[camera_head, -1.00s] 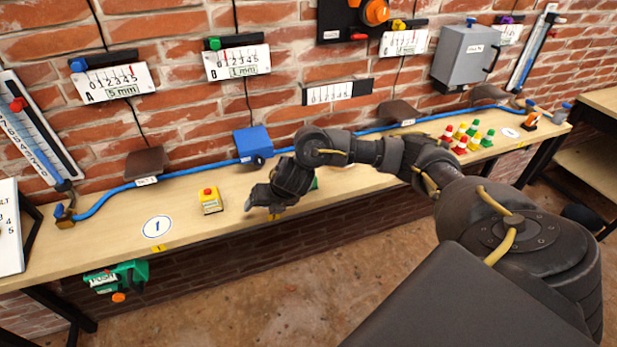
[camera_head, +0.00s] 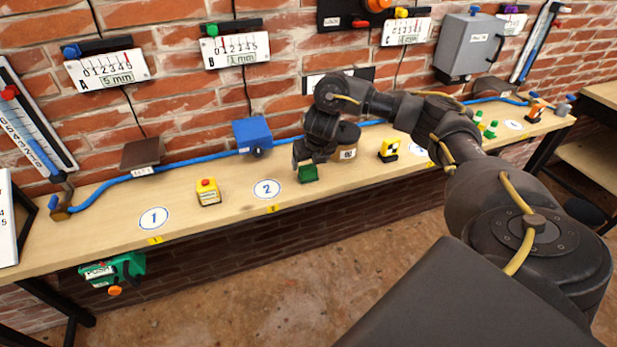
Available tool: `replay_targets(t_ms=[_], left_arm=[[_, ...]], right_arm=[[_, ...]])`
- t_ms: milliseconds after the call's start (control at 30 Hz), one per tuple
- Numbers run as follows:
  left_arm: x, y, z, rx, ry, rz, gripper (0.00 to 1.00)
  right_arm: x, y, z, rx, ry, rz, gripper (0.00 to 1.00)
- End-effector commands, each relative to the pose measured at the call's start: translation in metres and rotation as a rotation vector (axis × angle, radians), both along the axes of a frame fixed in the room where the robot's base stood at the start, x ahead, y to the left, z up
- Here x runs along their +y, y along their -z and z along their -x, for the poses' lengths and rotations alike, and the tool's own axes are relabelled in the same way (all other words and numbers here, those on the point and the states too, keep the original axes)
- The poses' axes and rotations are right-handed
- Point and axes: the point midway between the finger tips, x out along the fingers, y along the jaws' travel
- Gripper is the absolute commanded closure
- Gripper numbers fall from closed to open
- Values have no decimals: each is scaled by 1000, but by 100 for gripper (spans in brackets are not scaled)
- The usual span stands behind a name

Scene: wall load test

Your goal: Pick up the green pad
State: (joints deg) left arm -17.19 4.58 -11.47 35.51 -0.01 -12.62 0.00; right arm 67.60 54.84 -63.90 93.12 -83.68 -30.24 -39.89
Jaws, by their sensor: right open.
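The green pad (camera_head: 308,173) is a small dark green block on the wooden bench, near its front edge and right of the round label 2. My right gripper (camera_head: 304,162) points down just above and behind the pad, with its jaws open. The fingertips are close to the pad, and I cannot tell whether they touch it or straddle it. My right arm comes in from the right across the bench. My left gripper is out of view.
A yellow box with a red button (camera_head: 208,192) stands left of label 2 (camera_head: 266,189). A blue box (camera_head: 252,136) and blue hose (camera_head: 190,168) run along the brick wall.

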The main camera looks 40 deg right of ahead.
Motion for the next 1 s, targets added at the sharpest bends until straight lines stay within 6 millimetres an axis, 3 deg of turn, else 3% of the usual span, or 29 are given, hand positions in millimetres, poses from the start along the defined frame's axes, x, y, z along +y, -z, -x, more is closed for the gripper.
replay_targets(t_ms=[233,600,867,1000], left_arm=[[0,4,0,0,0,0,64],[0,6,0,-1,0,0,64],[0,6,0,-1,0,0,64],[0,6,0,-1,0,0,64]], right_arm=[[-1,8,-3,0,2,-1,24],[-7,49,-20,1,2,-1,24],[-8,51,-22,-1,0,0,24],[-8,51,-22,-1,0,0,41]])
